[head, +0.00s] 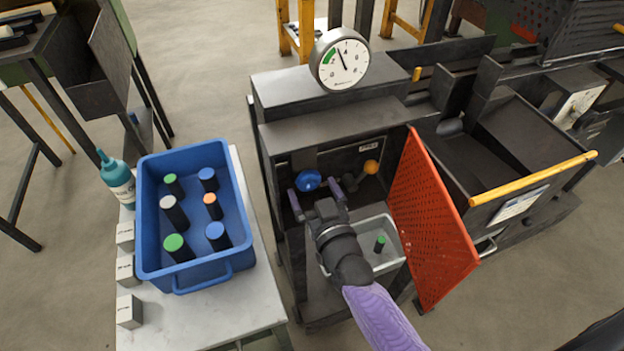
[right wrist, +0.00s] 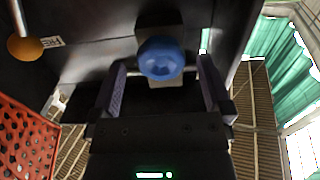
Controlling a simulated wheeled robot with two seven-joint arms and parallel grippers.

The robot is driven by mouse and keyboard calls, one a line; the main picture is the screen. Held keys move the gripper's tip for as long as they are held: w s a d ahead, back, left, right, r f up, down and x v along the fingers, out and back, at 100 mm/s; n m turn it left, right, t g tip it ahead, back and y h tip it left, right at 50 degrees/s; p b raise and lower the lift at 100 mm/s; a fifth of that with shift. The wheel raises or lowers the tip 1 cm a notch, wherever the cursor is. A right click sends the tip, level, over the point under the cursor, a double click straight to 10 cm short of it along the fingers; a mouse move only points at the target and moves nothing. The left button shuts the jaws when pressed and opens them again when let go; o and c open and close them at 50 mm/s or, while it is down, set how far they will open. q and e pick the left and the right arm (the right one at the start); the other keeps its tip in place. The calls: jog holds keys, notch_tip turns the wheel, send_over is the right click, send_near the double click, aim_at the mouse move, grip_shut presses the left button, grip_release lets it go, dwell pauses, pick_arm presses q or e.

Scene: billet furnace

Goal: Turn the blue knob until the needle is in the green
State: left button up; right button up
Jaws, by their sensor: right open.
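The blue knob (head: 307,180) sits on the dark front panel of the furnace cabinet. It also shows in the right wrist view (right wrist: 161,59). My right gripper (head: 313,189) is open in front of it, its two fingers apart, one on each side of the knob; I see no clear contact. The round white gauge (head: 345,72) stands on top of the cabinet. Its green band (head: 328,57) is at the left of the dial. The thin dark needle points up and slightly left, just right of the green. My left gripper is not in view.
An orange perforated door (head: 432,215) stands open right of my right arm. An orange ball-ended lever (head: 371,167) is right of the knob. A grey tray (head: 390,262) with a green-topped cylinder lies below. A blue crate (head: 149,235) of several cylinders stands left.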

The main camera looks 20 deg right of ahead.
aim_at(309, 186)
jog(key=w, duration=0.2)
jog(key=shift+w+f+b, duration=0.1)
jog(key=shift+w+b, duration=0.2)
jog(key=shift+w, duration=0.4)
jog(key=c, duration=1.2)
jog(key=shift+a+m, duration=0.1)
jog(key=shift+m, duration=1)
jog(key=shift+m+p, duration=0.3)
jog(key=shift+m, duration=0.8)
jog(key=o, duration=1.2)
